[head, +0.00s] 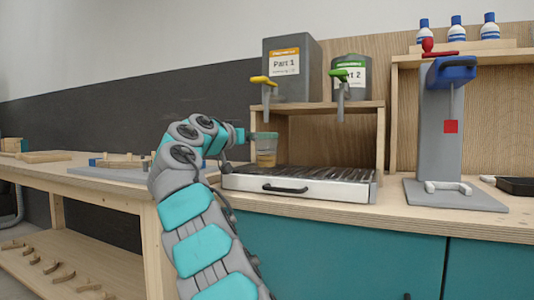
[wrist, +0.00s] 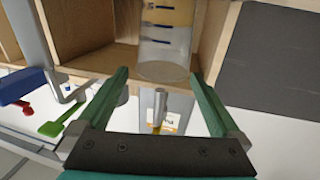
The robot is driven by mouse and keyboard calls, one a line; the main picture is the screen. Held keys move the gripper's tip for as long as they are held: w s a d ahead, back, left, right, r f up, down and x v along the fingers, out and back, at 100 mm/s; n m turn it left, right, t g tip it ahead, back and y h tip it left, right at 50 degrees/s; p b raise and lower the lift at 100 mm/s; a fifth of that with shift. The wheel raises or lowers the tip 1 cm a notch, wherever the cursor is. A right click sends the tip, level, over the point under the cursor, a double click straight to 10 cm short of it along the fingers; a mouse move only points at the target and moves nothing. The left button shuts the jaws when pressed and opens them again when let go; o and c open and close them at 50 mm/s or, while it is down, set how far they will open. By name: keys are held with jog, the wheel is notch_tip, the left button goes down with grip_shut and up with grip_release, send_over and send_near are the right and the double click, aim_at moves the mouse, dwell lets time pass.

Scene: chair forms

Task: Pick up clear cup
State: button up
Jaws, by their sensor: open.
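The clear cup (head: 266,150) stands on the drip tray (head: 300,185), below the yellow-handled tap of the Part 1 dispenser (head: 291,68). It looks to hold something amber low down. In the wrist view, which is turned over, the clear cup (wrist: 166,35) shows blue measuring marks, and its top edge of view is cut off. My gripper (head: 243,136) is at the left of the cup, close to its upper part. In the wrist view my gripper (wrist: 160,77) is open, with its two green fingers apart and the cup just ahead between their lines. No contact shows.
The Part 2 dispenser (head: 350,75) with a green tap stands right of Part 1 on the wooden shelf. A grey press (head: 447,135) stands on the counter at right. Several blue-capped bottles (head: 456,30) stand above. A wooden table (head: 90,180) is at left.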

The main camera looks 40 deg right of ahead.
jog(key=d+p, duration=0.1)
jog(key=d, duration=0.1)
jog(key=w+d, duration=0.1)
jog(key=d, duration=0.1)
jog(key=shift+w+d+f+p, duration=0.2)
jog(key=shift+d+p, duration=0.2)
jog(key=c, duration=0.7)
